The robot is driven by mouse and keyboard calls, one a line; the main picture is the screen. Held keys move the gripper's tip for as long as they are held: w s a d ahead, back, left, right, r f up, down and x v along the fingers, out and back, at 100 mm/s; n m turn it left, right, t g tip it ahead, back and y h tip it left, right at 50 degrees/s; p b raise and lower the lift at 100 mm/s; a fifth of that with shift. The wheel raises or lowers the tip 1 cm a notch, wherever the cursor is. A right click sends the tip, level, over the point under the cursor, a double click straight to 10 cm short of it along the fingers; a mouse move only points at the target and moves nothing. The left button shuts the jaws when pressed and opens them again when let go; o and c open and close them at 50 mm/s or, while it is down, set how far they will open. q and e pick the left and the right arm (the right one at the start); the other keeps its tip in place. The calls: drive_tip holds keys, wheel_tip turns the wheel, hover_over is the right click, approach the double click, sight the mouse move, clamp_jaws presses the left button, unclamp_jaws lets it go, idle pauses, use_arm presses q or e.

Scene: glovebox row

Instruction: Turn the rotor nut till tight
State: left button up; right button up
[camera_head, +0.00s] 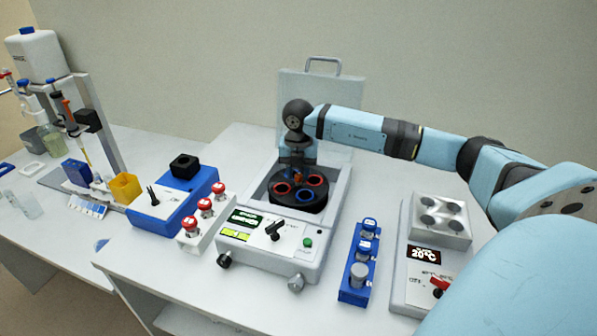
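The black rotor (284,202) sits in the open well of the white centrifuge (318,236). It has red and blue rings around its holes. The rotor nut is at the rotor's middle, mostly hidden by my gripper. My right gripper (298,176) points straight down over the rotor's centre, with its arm coming in from the right. Its fingertips are small and dark here, with a little orange showing at them. I cannot tell whether they touch or close on the nut. My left gripper is not in view.
The centrifuge's raised clear lid (345,88) stands behind my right wrist. A blue rack with capped tubes (358,262) and a grey heater block (434,235) stand to the right. Red-topped tubes (205,210) and a blue device (175,195) stand close on the left.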

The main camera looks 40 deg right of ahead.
sight(299, 174)
drive_tip(key=shift+o, duration=0.8)
wheel_tip(299, 174, up, 14)
drive_tip(key=shift+f, duration=0.1)
idle(0.6)
